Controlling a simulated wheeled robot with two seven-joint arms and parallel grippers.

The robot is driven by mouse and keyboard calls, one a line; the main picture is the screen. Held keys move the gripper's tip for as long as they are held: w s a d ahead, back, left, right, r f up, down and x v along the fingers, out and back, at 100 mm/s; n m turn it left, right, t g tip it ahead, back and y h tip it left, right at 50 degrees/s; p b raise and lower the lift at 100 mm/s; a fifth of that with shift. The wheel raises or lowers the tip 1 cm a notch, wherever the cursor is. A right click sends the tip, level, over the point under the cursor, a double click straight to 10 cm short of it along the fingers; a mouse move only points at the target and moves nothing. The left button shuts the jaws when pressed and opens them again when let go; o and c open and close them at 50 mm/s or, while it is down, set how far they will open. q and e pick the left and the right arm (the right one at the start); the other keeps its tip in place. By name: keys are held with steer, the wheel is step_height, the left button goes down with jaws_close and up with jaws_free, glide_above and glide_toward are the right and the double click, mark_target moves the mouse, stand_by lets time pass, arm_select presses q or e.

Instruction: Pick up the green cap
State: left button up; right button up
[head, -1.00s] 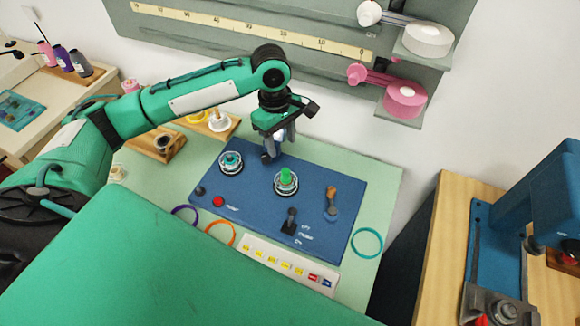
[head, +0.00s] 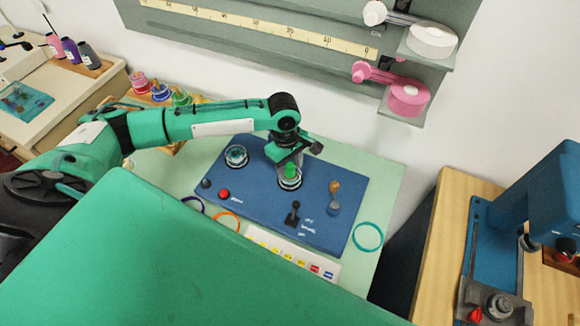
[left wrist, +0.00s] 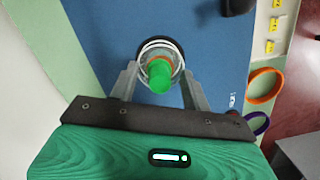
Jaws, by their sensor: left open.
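The green cap (head: 291,171) stands upright in a clear ring-shaped holder (head: 290,184) on the blue panel (head: 262,216). In the left wrist view the green cap (left wrist: 159,76) shows between the two grey fingers, with the holder's rim around its base. My left gripper (left wrist: 157,88) is open, one finger on each side of the cap. I cannot tell whether the fingers touch it. In the head view my left gripper (head: 290,160) is just above and behind the cap, its fingers mostly hidden by the wrist. My right gripper is in neither view.
A second ring holder (head: 236,155) with a teal top, a red button (head: 224,194), a black lever (head: 294,212) and an orange-tipped lever (head: 334,194) are on the panel. A teal ring (head: 367,237) and an orange ring (head: 226,219) lie near its edges.

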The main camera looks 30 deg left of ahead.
arm_select(q)
jaws_close()
steer(key=shift+r, duration=0.1)
